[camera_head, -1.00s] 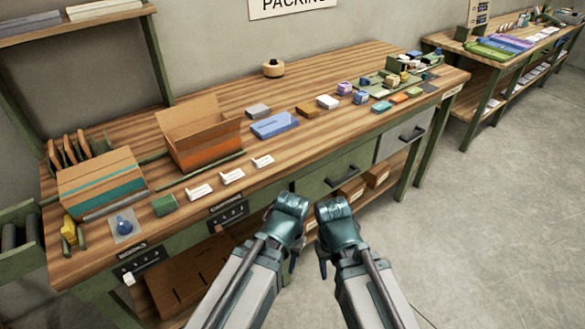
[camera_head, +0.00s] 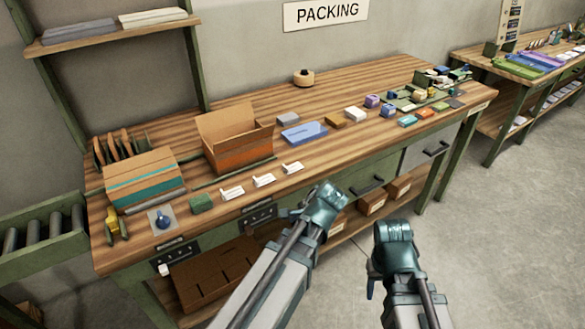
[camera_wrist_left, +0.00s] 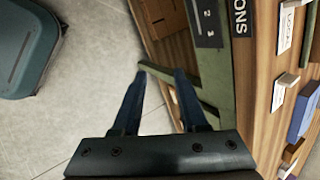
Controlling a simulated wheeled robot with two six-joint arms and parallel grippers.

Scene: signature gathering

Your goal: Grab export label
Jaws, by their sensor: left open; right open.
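Three small white label cards stand in a row near the bench's front edge: a left one (camera_head: 232,193), a middle one (camera_head: 264,181) and a right one (camera_head: 293,168). Their print is too small to tell which is the export label. A white card (camera_wrist_left: 288,22) with partly visible letters shows in the left wrist view. My left gripper (camera_head: 327,197) is by the bench's front edge, right of the cards and apart from them. Its fingers (camera_wrist_left: 160,76) are open and empty. My right gripper (camera_head: 393,232) is open over the floor, farther right.
The wooden bench (camera_head: 340,90) holds an open carton (camera_head: 235,140), a closed box (camera_head: 145,182), a green block (camera_head: 201,203) and a blue flat item (camera_head: 304,133). Grey floor (camera_head: 510,240) is clear at right.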

